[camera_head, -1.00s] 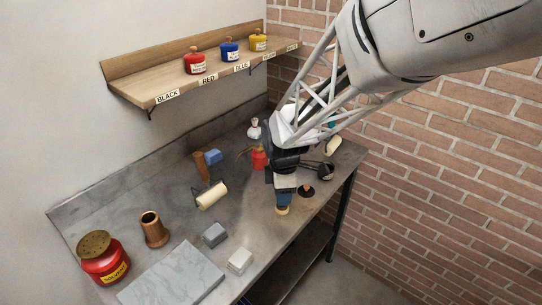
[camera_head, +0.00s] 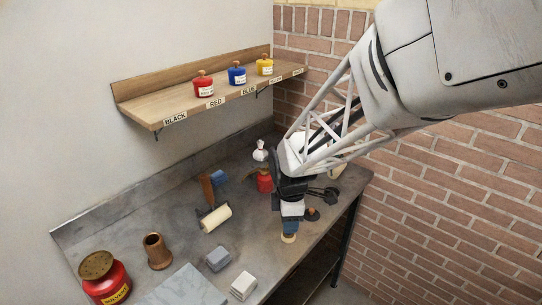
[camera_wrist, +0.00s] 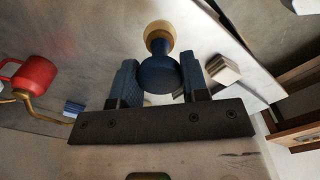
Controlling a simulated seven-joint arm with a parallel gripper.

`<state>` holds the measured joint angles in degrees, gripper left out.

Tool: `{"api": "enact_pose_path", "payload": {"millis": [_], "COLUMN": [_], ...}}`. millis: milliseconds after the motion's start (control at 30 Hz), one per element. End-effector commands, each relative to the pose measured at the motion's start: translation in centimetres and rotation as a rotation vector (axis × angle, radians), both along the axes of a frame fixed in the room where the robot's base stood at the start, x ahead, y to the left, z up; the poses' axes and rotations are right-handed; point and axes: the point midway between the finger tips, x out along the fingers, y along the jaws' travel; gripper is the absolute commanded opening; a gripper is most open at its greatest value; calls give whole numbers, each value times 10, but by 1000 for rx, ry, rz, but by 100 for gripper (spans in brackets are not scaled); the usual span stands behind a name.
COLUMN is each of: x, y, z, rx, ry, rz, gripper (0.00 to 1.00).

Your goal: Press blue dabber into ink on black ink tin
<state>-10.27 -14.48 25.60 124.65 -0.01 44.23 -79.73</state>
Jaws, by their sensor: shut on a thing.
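My gripper (camera_head: 291,209) is shut on the blue dabber (camera_head: 290,227) and holds it pad-down over the front right of the bench. The dabber's cream pad (camera_head: 289,239) points away from the jaws; it also shows in the wrist view (camera_wrist: 160,35), beyond the round blue body (camera_wrist: 158,75) between my fingers. Whether the pad touches the bench is unclear. A black round thing with a brown knob (camera_head: 312,214) sits just right of the dabber, partly hidden by my gripper. It may be the black ink tin or its lid; I cannot tell.
Dark utensil-like shapes (camera_head: 329,193) lie behind the knobbed thing. A red can (camera_head: 264,181), a cream roller (camera_head: 216,218) and grey blocks (camera_head: 218,258) stand left of my gripper. Red, blue and yellow tins stand on the shelf (camera_head: 140,102); its BLACK place is empty.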

Motion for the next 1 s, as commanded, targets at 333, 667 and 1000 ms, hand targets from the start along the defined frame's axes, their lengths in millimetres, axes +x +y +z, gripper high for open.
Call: {"api": "enact_pose_path", "payload": {"millis": [333,667,1000], "x": [28,97,167], "y": [-16,-65,-135], "z": [8,27,47], "rx": [0,0,0], "ry": [-1,0,0], "rz": [-3,-4,-5], "gripper": [18,18,18]}}
